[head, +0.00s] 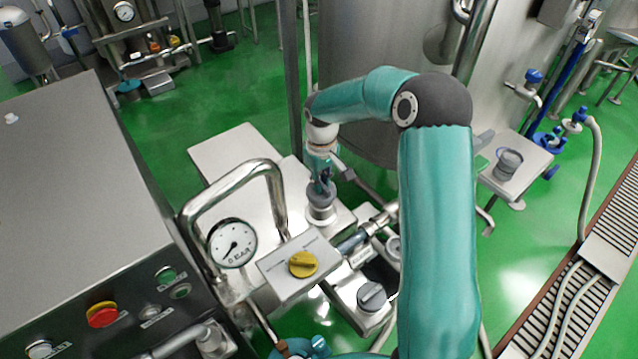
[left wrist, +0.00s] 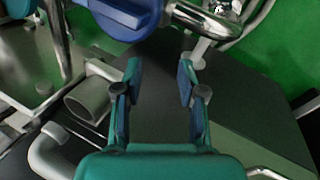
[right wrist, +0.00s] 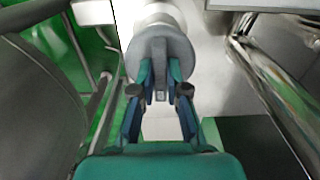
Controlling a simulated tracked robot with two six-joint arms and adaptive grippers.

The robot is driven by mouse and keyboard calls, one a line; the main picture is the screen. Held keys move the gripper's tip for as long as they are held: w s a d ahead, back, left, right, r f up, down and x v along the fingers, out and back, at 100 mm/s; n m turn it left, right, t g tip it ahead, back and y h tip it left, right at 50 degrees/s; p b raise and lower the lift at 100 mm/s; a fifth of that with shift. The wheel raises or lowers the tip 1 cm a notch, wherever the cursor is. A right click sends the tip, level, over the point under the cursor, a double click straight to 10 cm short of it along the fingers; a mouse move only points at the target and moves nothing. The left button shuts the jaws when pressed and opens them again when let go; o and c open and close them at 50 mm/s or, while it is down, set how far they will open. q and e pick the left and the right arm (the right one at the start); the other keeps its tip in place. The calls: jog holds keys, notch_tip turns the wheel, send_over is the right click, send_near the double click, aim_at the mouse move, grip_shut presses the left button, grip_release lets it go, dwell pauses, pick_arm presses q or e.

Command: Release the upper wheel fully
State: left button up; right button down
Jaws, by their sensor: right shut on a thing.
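A round grey wheel with a raised grip bar stands on a pale fitting. In the head view this wheel (head: 321,212) is near the middle, and it fills the top centre of the right wrist view (right wrist: 160,47). My right gripper (head: 321,186) reaches it from above. In the right wrist view its fingers (right wrist: 160,75) are closed on either side of the bar. The fingers hide part of the bar. My left gripper (left wrist: 158,82) is open and empty in the left wrist view, with a blue handle (left wrist: 125,14) above its fingers. It is not clearly visible in the head view.
A pressure gauge (head: 232,243) on a bent pipe and a yellow knob (head: 302,264) stand left of the wheel. Another grey wheel (head: 372,296) sits lower right, partly near my right arm. A control cabinet (head: 75,190) fills the left. Green floor is open at the far left.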

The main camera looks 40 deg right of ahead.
jog(key=shift+w+r, duration=0.15)
jog(key=shift+w, duration=0.05)
jog(key=c, duration=1.2)
grip_release()
jog(key=shift+s, duration=0.1)
notch_tip(320, 180, up, 12)
jog(key=shift+f, duration=0.15)
